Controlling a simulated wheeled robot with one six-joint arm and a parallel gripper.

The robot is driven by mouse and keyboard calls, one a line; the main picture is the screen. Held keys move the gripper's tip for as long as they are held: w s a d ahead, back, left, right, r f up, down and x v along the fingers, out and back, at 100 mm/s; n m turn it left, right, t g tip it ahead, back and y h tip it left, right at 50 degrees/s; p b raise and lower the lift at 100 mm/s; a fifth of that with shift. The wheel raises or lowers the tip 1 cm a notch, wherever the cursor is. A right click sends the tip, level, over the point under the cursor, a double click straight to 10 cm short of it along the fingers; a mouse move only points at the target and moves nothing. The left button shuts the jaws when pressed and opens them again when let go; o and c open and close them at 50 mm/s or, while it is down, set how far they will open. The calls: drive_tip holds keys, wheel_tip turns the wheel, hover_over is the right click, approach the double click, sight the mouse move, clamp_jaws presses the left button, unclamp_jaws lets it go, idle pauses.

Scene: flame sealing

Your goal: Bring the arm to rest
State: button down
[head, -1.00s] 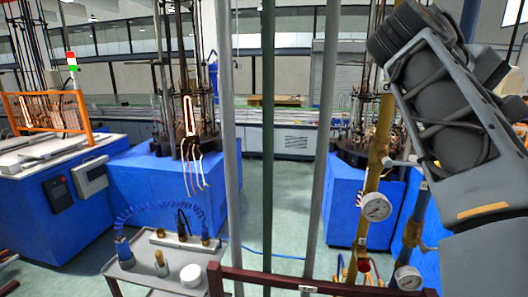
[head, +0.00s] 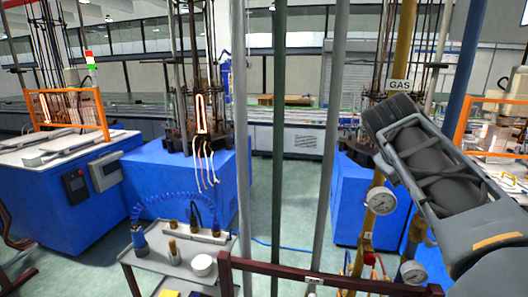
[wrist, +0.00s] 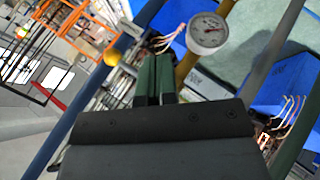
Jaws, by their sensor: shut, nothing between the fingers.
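My arm (head: 430,165) shows at the right of the head view, bent, its upper part in front of the yellow gas pipe region. My gripper (wrist: 155,62) shows in the wrist view as two green fingers side by side, shut with nothing between them. In that view the fingertips point toward the yellow pipe and a pressure gauge (wrist: 208,33); I cannot tell the distance. The gripper's fingers cannot be made out in the head view.
A grey cart (head: 178,268) at front left carries a blue-handled torch (head: 140,241) and a white dish (head: 202,265). A dark red rail (head: 325,279), grey posts (head: 330,150) and a gauge (head: 381,201) stand close in front. Blue machines (head: 220,185) stand behind; open floor lies between.

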drive_tip(key=s+a+f+y+b, duration=0.1)
drive_tip(key=s+a+f, duration=0.3)
drive_tip(key=f, duration=0.5)
drive_tip(key=s+a+f+y, duration=0.4)
drive_tip(key=a+f, duration=0.1)
drive_tip(key=f, duration=0.4)
drive_tip(key=s+a+f+m+y+b, duration=0.1)
drive_tip(key=s+a+f+y, duration=0.1)
drive_tip(key=f, duration=0.8)
drive_tip(key=s+a, duration=0.1)
drive_tip(key=a, duration=0.1)
drive_tip(key=shift+s+a+y+b, duration=0.3)
drive_tip(key=shift+s+y+b, duration=0.05)
drive_tip(key=shift+s+y, duration=0.05)
